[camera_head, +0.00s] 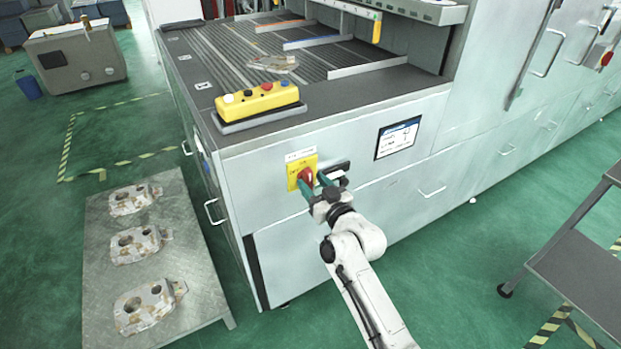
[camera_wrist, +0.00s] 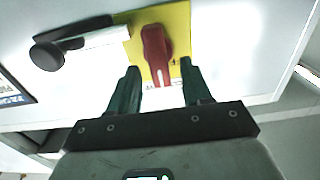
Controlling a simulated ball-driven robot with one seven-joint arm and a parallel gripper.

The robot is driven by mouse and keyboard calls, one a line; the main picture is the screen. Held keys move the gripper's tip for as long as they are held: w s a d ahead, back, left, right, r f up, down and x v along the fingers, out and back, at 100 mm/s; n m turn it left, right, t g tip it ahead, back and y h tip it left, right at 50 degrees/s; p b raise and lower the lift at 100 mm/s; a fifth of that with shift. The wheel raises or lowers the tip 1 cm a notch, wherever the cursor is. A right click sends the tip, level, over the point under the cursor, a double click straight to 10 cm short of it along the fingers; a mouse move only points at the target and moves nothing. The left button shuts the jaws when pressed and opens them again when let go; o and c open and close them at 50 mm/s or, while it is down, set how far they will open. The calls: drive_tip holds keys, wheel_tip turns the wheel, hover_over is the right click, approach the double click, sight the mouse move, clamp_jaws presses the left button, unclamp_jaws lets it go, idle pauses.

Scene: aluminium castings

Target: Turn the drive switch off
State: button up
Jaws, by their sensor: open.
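The drive switch is a red rotary handle (camera_head: 306,177) on a yellow plate (camera_head: 293,181) on the front panel of the pale machine. In the wrist view the red handle (camera_wrist: 156,55) stands in front of the yellow plate (camera_wrist: 180,30), its long side running roughly up and down in that picture. My gripper (camera_head: 315,186) is at the switch with its green fingers open. In the wrist view my gripper (camera_wrist: 160,85) has one finger on each side of the handle's lower end, with gaps visible. I cannot tell how far the fingertips reach along it.
A black handle (camera_wrist: 48,55) sits close beside the switch. A display panel (camera_head: 397,138) is to the right. A yellow button box (camera_head: 257,101) lies on the machine top. A metal table (camera_head: 187,235) with castings stands at left, a grey cart (camera_head: 580,255) at right.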

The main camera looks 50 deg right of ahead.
drive_tip(key=shift+x, duration=0.85)
clamp_jaws()
